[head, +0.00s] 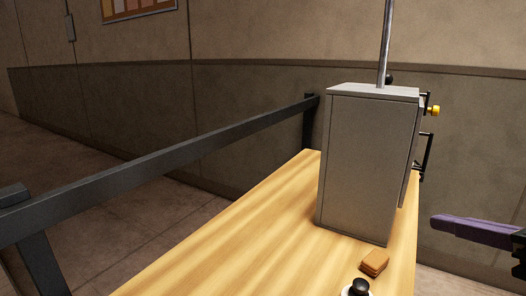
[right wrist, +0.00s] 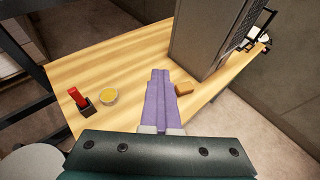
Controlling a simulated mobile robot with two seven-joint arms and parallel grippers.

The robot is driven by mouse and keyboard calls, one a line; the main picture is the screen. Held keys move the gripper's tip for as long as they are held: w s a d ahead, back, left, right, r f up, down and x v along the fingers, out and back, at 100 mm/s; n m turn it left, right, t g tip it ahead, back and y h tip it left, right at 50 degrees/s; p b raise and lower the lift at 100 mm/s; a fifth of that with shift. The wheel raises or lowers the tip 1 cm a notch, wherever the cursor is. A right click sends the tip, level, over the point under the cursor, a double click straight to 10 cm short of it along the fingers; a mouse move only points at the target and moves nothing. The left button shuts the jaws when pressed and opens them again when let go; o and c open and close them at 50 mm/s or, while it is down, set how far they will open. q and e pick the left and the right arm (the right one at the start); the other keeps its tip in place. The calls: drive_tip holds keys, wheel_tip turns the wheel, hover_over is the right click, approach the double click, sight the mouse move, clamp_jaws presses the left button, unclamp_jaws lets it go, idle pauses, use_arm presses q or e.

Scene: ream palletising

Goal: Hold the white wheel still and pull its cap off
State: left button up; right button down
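In the head view a small white piece (head: 346,292) with a round black knob (head: 360,286) on it is cut off by the bottom edge. It may be the white wheel and its cap; too little shows to tell. I cannot make it out in the right wrist view. My right gripper (head: 436,220) comes in from the right edge of the head view, with purple fingers, apart from the table. In the right wrist view its fingers (right wrist: 160,75) lie side by side, closed, with nothing seen between them. My left gripper is in neither view.
A grey cabinet (head: 368,165) with a metal post, black handles and a yellow knob (head: 433,111) stands on the wooden table (head: 270,235). A brown block (head: 374,262) lies before it.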

drive_tip(key=s+a+r+n+g+y, duration=0.25)
drive_tip(key=s+r+n+y, duration=0.2)
drive_tip(key=r, duration=0.35)
drive_tip(key=s+a+r+n+g+y, duration=0.2)
drive_tip(key=s+a+r+n+y, duration=0.1)
drive_tip(key=s+r, duration=0.35)
drive_tip(key=s+a+r+n+g+y, duration=0.1)
drive_tip(key=s+a+r+n+g, duration=0.15)
drive_tip(key=a, duration=0.25)
drive_tip(key=s+a+r+n+g+y, duration=0.1)
drive_tip(key=s+a+r+n+g, duration=0.15)
drive_tip(key=a+g, duration=0.2)
drive_tip(key=w+d+f+m+t+h, duration=0.2)
drive_tip(key=w+d+f+m+t, duration=0.25)
drive_tip(key=d+t, duration=0.35)
wheel_tip(320, 180, up, 36)
drive_tip(key=g+p, duration=0.1)
drive_tip(key=p, duration=3.9)
drive_tip(key=s+a+r+n+g+y, duration=0.1)
drive_tip(key=a+r+n+g+y, duration=0.1)
drive_tip(key=a+r+n+g, duration=0.2)
drive_tip(key=a+r+g, duration=0.1)
drive_tip(key=a+r, duration=0.2)
drive_tip(key=r, duration=0.2)
drive_tip(key=shift+s+a, duration=0.15)
drive_tip(key=shift+s, duration=0.05)
